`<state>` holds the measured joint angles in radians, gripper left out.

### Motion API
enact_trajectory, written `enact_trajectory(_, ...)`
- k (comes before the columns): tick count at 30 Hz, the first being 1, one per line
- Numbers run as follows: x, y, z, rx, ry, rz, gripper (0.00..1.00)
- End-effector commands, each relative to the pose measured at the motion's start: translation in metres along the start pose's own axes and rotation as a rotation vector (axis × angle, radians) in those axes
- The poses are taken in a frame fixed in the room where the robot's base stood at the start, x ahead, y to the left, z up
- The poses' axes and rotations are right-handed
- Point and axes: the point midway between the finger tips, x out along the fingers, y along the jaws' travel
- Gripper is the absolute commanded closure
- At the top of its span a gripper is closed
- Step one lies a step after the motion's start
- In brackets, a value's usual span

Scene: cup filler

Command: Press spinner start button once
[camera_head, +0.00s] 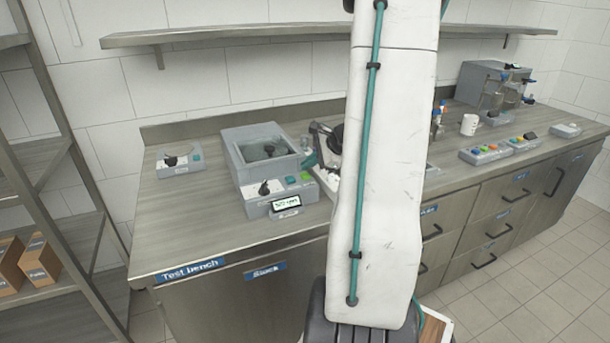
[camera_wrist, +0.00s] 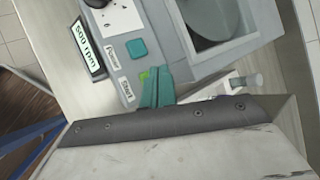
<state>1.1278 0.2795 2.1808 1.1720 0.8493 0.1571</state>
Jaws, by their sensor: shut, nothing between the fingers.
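The spinner (camera_head: 240,137) is a grey box with an open-topped bowl, standing on the test bench. Its front panel has a black knob, a "500 rpm" display (camera_head: 285,203), a teal power button (camera_head: 291,180) and a green start button (camera_head: 305,176). In the wrist view the power button (camera_wrist: 137,48) is in full view. The start button (camera_wrist: 144,75), by its "Start" label, is partly hidden by my fingers. My gripper (camera_wrist: 156,72) is shut and empty, its teal fingertips right at the start button. I cannot tell whether they touch it.
A button panel (camera_head: 485,153), a white mug (camera_head: 469,125) and a grey dispenser machine (camera_head: 480,80) stand to the right. A shelf runs above. My arm hides the bench's middle.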

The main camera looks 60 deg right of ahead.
Motion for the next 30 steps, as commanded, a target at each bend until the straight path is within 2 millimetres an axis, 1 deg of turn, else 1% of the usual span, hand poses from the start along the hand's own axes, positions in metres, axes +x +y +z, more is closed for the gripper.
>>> enact_trajectory(10, -0.002, -0.002, 0.002, -0.001, 0.0, 0.0, 1.0)
enact_trajectory(24, -0.032, -0.024, 0.024, -0.002, 0.0, -0.001, 1.0)
enact_trajectory(30, -0.036, -0.026, 0.026, 0.0, 0.0, 0.0, 1.0)
